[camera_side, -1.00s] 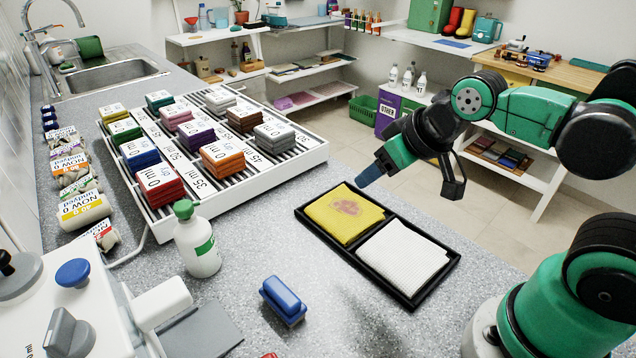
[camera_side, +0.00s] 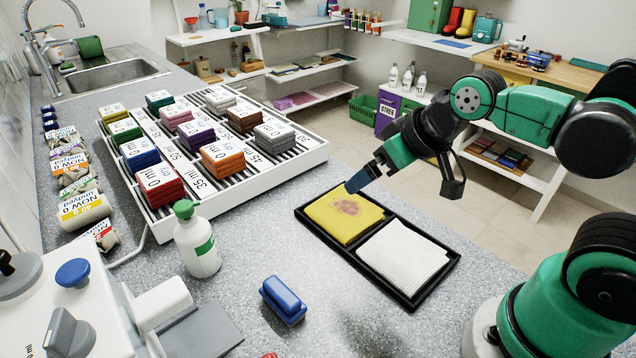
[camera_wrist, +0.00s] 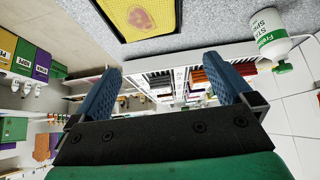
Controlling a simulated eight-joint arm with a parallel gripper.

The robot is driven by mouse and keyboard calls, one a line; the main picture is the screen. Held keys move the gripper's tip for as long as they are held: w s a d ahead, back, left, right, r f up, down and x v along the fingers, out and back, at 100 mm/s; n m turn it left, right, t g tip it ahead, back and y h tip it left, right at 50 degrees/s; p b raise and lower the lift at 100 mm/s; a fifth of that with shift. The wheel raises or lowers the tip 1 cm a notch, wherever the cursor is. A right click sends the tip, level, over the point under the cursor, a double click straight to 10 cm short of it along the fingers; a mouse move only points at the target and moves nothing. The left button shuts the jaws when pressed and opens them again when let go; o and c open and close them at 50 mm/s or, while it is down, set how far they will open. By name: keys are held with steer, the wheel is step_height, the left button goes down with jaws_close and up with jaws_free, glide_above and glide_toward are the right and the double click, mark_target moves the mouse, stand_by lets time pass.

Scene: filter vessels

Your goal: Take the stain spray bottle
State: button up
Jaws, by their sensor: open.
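The stain spray bottle (camera_side: 199,245) is white with a green cap and a green label. It stands upright on the grey speckled counter, in front of the white rack. In the wrist view the bottle (camera_wrist: 267,35) shows at the upper right, beyond the right finger. My gripper (camera_side: 357,181) is in the air above the far end of the black tray, well to the right of the bottle. In the wrist view its two blue fingers (camera_wrist: 168,88) are apart with nothing held between them.
The black tray (camera_side: 408,304) holds a stained yellow cloth (camera_side: 342,214) and a white cloth (camera_side: 403,257). A blue block-like item (camera_side: 283,299) lies right of the bottle. The white rack (camera_side: 250,185) carries folded cloth stacks. A white machine (camera_side: 95,310) stands at lower left. Counter between bottle and tray is clear.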

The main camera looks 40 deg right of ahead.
steer(key=w+a+n+g+y, duration=0.2)
steer(key=w+a+n+y, duration=0.45)
steer(key=w+a, duration=0.25)
steer(key=n+y, duration=0.4)
steer(key=n, duration=0.1)
glide_toward(208, 223)
steer(key=w+a, duration=0.2)
steer(key=a+f+n+g+y, duration=0.1)
steer(key=w+a+f+n+y, duration=0.1)
steer(key=f+n, duration=0.1)
steer(key=shift+a+f+g+y, duration=0.15)
steer(key=shift+a+g+y, duration=0.05)
steer(key=shift+g+y, duration=0.2)
steer(key=shift+a+f+n+y, duration=0.3)
steer(key=shift+f+n+y, duration=0.1)
steer(key=shift+n, duration=0.15)
steer(key=shift+w+a+f, duration=0.1)
steer(key=shift+a+f, duration=0.05)
steer(key=shift+a, duration=0.2)
steer(key=shift+x, duration=2.4)
